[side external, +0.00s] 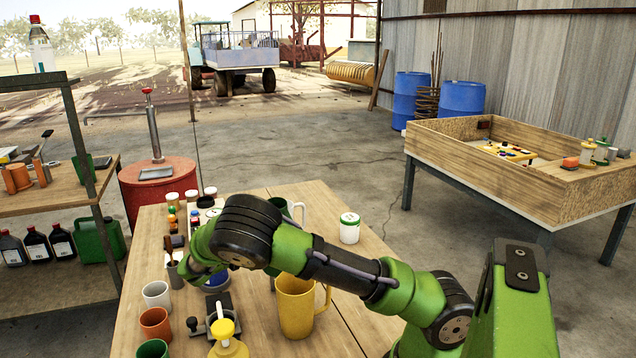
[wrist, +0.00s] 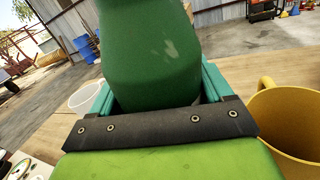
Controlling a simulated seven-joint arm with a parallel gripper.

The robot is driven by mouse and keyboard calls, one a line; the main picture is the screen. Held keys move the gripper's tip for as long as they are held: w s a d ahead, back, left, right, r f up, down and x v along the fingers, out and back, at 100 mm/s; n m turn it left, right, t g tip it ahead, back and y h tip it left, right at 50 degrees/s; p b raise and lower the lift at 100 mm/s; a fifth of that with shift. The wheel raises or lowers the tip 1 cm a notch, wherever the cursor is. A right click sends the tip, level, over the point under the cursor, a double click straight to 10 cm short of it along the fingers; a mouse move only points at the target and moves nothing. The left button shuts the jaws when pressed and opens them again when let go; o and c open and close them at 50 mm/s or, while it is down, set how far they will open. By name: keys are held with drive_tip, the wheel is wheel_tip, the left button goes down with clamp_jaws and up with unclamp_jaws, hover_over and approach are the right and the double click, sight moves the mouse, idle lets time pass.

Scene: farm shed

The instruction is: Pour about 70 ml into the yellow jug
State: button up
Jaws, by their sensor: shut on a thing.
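The yellow jug (side external: 296,308) stands on the wooden table, its handle on the right in the side view. In the wrist view its open rim and inside (wrist: 290,122) are at the right edge, beside my gripper. My gripper (wrist: 155,88) is shut on a dark green container (wrist: 150,45), which fills the space between the fingers. The container's mouth and contents are out of sight.
A white jar (side external: 349,228) stands on the table right of my arm. White (side external: 157,295), orange (side external: 155,325) and green (side external: 152,349) cups line the left side. A yellow-topped pump bottle (side external: 226,338) is at the front. Small bottles crowd the far left edge.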

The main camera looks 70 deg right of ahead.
sight(292, 222)
drive_tip(key=m, duration=0.2)
drive_tip(key=shift+s+a+r+m, duration=0.1)
drive_tip(key=shift+s+a+m, duration=0.1)
drive_tip(key=shift+m, duration=0.2)
drive_tip(key=m, duration=0.1)
drive_tip(key=m+g, duration=0.1)
drive_tip(key=m, duration=0.1)
drive_tip(key=shift+s+a+f+h, duration=0.2)
drive_tip(key=shift+s+a+h, duration=0.1)
drive_tip(key=shift+s, duration=0.05)
drive_tip(key=shift+w+d+f+m+g, duration=0.1)
drive_tip(key=shift+f+m+g, duration=0.1)
drive_tip(key=shift+m, duration=0.4)
drive_tip(key=shift+d+f+m+g, duration=0.1)
drive_tip(key=shift+f+m+g, duration=0.1)
drive_tip(key=shift+m, duration=0.4)
drive_tip(key=shift+w+d+f+m, duration=0.1)
drive_tip(key=shift+w+f+m, duration=0.1)
drive_tip(key=shift+f+m, duration=0.65)
drive_tip(key=r+m, duration=0.1)
drive_tip(key=m, duration=0.1)
drive_tip(key=r+m+g, duration=0.1)
drive_tip(key=r+m, duration=0.1)
drive_tip(key=r+m+g, duration=0.1)
drive_tip(key=r+m, duration=0.1)
drive_tip(key=m, duration=0.1)
drive_tip(key=shift+s+a+r+y, duration=0.15)
drive_tip(key=shift+s+a+y, duration=0.15)
drive_tip(key=shift+y, duration=0.1)
